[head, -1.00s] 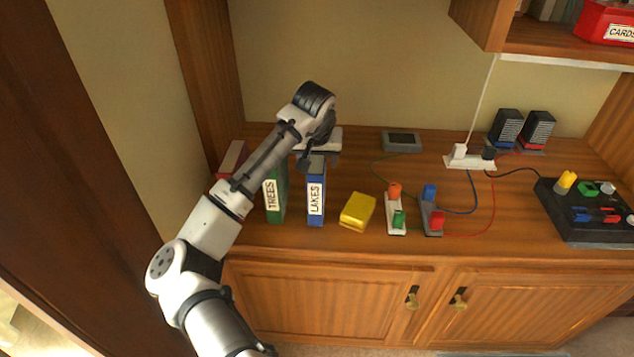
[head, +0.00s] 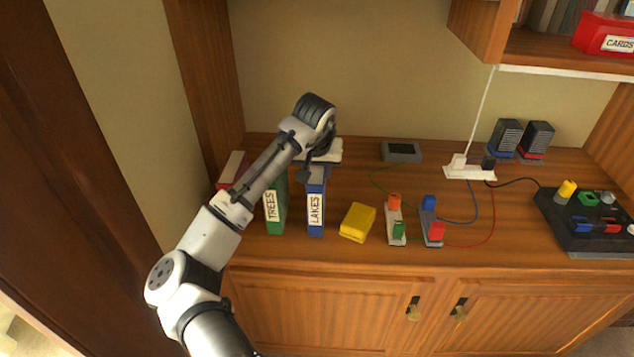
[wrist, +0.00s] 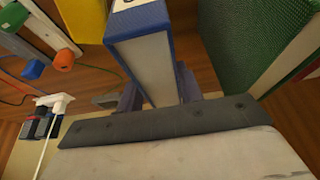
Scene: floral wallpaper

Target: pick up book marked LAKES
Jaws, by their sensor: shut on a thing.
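The blue book marked LAKES (head: 316,208) stands upright on the wooden counter, its labelled spine facing the front. My gripper (head: 316,172) is at its top rear part in the head view. In the wrist view the blue book (wrist: 150,58) sits between the two fingers of my gripper (wrist: 158,92), with its pale page edges showing. The gripper is shut on it. The fingertips are mostly hidden in the head view by my wrist. I cannot tell whether the book's base is clear of the counter.
The green TREES book (head: 275,208) stands close on the left, with a red book (head: 232,168) beyond it. A yellow block (head: 357,222) lies close on the right. Power strips (head: 396,220) with coloured plugs and loose cables spread further right. A small grey device (head: 401,152) sits behind.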

